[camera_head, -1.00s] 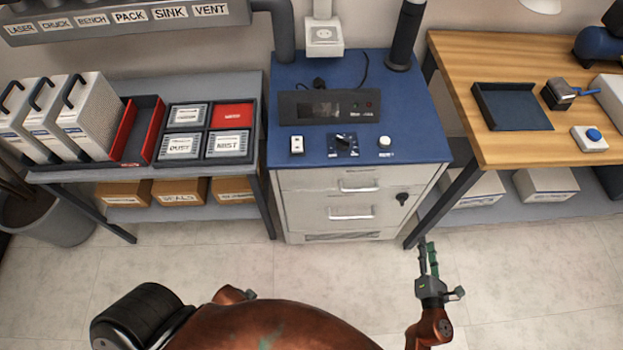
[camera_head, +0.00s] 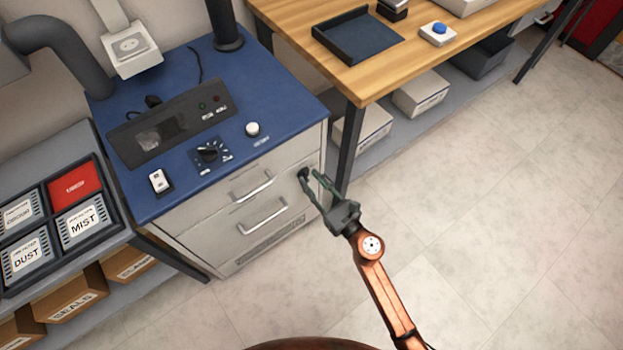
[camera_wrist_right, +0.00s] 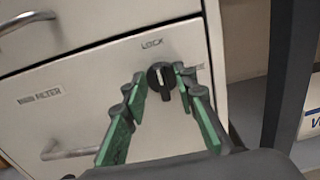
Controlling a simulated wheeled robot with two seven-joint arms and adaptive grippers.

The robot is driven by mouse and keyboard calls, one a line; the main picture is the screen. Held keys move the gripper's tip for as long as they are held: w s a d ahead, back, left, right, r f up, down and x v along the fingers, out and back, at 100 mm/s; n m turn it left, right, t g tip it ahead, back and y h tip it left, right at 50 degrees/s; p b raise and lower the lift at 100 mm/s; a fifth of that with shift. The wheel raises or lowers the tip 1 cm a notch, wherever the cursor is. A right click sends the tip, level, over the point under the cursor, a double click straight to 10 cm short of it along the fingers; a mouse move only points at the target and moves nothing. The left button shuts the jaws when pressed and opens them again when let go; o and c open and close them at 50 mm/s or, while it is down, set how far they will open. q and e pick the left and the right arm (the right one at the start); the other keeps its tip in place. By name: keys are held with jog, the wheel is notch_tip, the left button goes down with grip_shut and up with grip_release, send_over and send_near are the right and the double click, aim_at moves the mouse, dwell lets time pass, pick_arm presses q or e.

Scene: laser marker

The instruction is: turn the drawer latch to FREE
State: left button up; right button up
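The drawer latch (camera_wrist_right: 161,81) is a black round knob with a raised grip on the front of the grey-white drawer cabinet (camera_head: 185,232). In the right wrist view a LOCK label stands above it; a second label to its right is mostly covered by a finger. The knob's grip looks close to upright, slightly tilted. My right gripper (camera_wrist_right: 160,92) is open, its green-padded fingers pointing at the cabinet with the knob between their tips. I cannot tell whether the pads touch it. In the head view the right gripper (camera_head: 311,180) partly hides the latch. My left gripper is not in view.
Two drawer handles (camera_head: 262,217) stick out left of the latch; the lower drawer is labelled FILTER. The wooden bench's dark leg (camera_head: 349,150) stands close to the right of the cabinet. The blue top (camera_head: 290,95) carries a control panel. The floor at right is clear.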

jog(key=shift+w+a, duration=0.2)
jog(key=shift+w, duration=0.05)
jog(key=shift+c, duration=0.6)
grip_shut()
